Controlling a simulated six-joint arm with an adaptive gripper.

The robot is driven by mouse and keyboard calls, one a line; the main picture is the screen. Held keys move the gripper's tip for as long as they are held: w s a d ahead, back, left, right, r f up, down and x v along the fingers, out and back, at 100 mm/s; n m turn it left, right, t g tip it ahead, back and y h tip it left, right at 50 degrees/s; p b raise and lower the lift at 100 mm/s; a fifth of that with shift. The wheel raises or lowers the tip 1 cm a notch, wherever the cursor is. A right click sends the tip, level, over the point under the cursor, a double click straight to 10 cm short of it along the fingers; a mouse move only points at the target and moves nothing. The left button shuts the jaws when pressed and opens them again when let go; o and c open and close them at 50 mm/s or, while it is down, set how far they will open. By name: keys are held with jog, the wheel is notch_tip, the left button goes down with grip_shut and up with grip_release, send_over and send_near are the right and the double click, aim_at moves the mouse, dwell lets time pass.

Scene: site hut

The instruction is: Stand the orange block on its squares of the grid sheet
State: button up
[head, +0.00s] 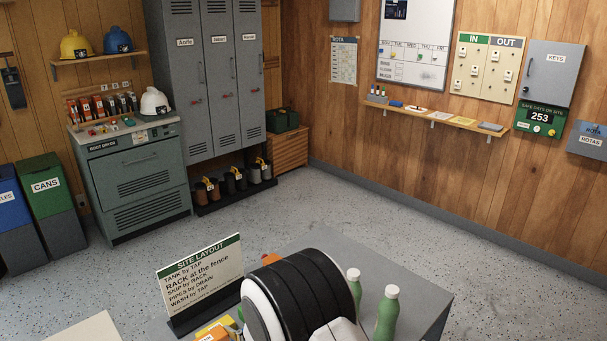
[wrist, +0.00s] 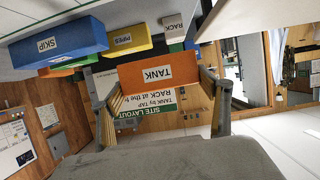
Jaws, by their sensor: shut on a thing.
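The orange block (wrist: 158,75), labelled TANK, is between the fingers of my gripper (wrist: 160,92) in the wrist view. My gripper is shut on it. The wrist view is turned over, with the work surface along its top edge. In the head view my own arm hides the gripper and most of the work area. Small orange patches show beside the arm there, and I cannot tell which is the held block. The squares of the grid sheet cannot be made out in either view.
A blue SKIP block (wrist: 57,45), a yellow PIPES block (wrist: 124,39) and a pale RACK block (wrist: 172,28) are near the held block. A site layout sign (head: 203,278) stands on the table (head: 415,293). Green bottles (head: 387,318) stand at the table's right.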

jog(key=w+d+r+m+t+h, duration=0.1)
jog(key=d+r, duration=0.4)
jog(key=d, duration=0.8)
jog(key=w+d+r+m+t+h, duration=0.1)
jog(key=w+d+r+m+h, duration=0.3)
jog(key=d, duration=1)
jog(key=w+d+r+m+t+h, duration=0.2)
jog(key=d+r, duration=0.6)
jog(key=d, duration=0.5)
jog(key=shift+w+d+m+h, duration=0.35)
jog(key=shift+w+m+h, duration=0.3)
jog(key=shift+m+h, duration=0.4)
jog(key=shift+a, duration=0.1)
jog(key=a+f+n+g+y, duration=0.1)
jog(key=a+f+n+y, duration=0.3)
jog(key=a+f, duration=0.8)
jog(key=s+a+f+n+g+y, duration=0.2)
jog(key=a+n+y, duration=0.3)
jog(key=a, duration=0.8)
jog(key=shift+s+a+g, duration=0.25)
jog(key=shift+g, duration=0.25)
